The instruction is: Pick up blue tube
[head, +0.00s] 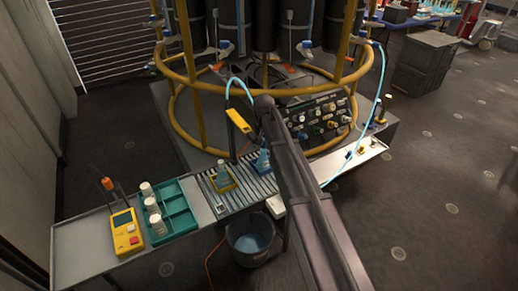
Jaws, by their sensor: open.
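A light-blue tube (381,75) hangs from the right of the frame of tall black bottles and bends down toward the bench. A short light-blue tube (238,80) arches just left of the far end of my arm, above a yellow block (238,121). A bluish bottle (263,159) stands in a blue holder on the slatted part of the bench. I cannot tell which of these is the blue tube meant. My arm reaches from the lower right to the bench's back edge. My gripper's fingers cannot be made out; the arm may hide them.
The bench (84,232) holds a yellow meter (125,232), a teal tray (181,222) with white-capped bottles, and a bottle in a yellow holder (222,180). A bucket (250,240) stands in front. Yellow rails (200,85) ring the black bottles.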

